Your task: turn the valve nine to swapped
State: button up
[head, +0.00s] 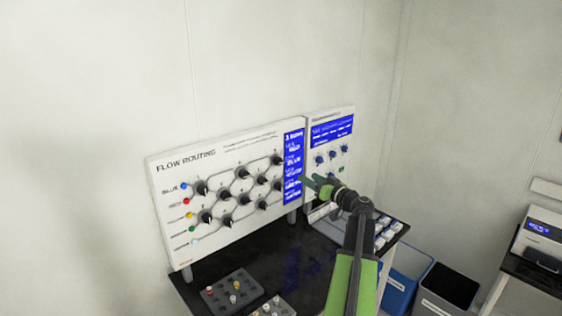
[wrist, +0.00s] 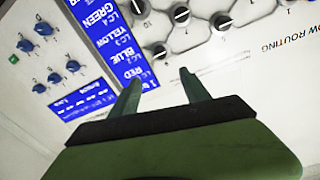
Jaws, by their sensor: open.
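The white flow routing panel (head: 215,239) stands upright on the dark table. It carries several black valve knobs joined by printed lines, such as a lower-left knob (head: 205,217) and an upper-right knob (head: 277,160). The numbers beside them are too small to read, so I cannot tell which is valve nine. My gripper (head: 310,184) is in front of the panel's right edge, by its blue display (head: 293,170). In the wrist view the panel appears upside down. My gripper (wrist: 160,80) is open and empty there, with a black knob (wrist: 158,50) just beyond the fingertips, apart from them.
A second panel (head: 331,117) with blue knobs stands right of the first. A grey block with small coloured parts (head: 222,300) and a tray of white pieces (head: 381,237) sit on the black table (head: 312,268). Blue (head: 403,280) and dark (head: 448,287) bins stand right.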

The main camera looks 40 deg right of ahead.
aim_at(281, 162)
jog(key=w, duration=0.5)
jog(key=w+d, duration=0.1)
jog(key=w, duration=0.5)
jog(key=w+d, duration=0.1)
jog(key=w, duration=0.5)
jog(key=shift+w+d, duration=0.1)
jog(key=shift+w, duration=0.1)
